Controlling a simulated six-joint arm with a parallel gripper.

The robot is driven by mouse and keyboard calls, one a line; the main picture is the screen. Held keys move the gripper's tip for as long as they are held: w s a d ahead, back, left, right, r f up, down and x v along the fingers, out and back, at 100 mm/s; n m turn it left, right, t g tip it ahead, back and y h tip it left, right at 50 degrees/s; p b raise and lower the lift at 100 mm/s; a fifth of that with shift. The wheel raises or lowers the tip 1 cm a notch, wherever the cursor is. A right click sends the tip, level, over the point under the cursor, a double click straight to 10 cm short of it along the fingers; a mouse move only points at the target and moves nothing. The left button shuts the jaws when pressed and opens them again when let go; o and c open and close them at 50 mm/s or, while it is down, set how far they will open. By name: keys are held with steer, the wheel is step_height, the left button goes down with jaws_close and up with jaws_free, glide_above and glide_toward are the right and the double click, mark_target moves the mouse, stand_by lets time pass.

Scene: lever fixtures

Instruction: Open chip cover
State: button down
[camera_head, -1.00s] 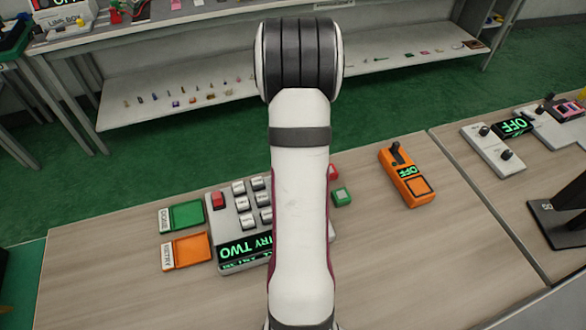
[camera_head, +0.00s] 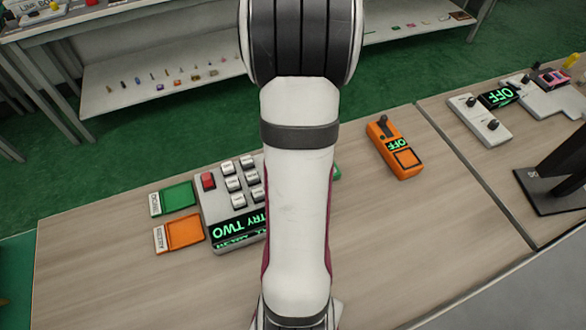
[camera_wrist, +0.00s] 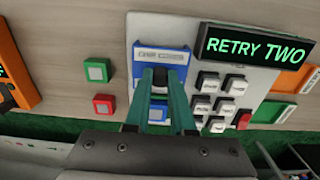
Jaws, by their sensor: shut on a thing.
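The chip cover (camera_wrist: 163,61) is a blue panel with a pale label on the light grey keypad unit (camera_wrist: 142,28), in the wrist view. My gripper (camera_wrist: 160,80) has its teal fingers at the lower edge of the cover, shut on a small dark part there, apparently the cover's handle. Another patch of blue (camera_wrist: 157,113) shows between the fingers; I cannot tell how far the cover is tilted. In the head view my arm hides the cover and the gripper, and only the left part of the keypad unit (camera_head: 211,209) shows.
The unit's display (camera_wrist: 255,46) reads RETRY TWO, beside several white keys and a red key (camera_wrist: 243,120). Green (camera_wrist: 97,70) and red (camera_wrist: 103,105) buttons stand beside the unit. Green (camera_head: 178,196) and orange (camera_head: 184,232) trays lie left; an orange device (camera_head: 394,148) stands right.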

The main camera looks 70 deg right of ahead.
steer(key=shift+s+a, duration=0.1)
steer(key=shift+s, duration=0.05)
steer(key=c, duration=0.8)
jaws_free()
steer(key=shift+o, duration=0.2)
step_height(320, 180, up, 16)
steer(key=shift+f, duration=0.15)
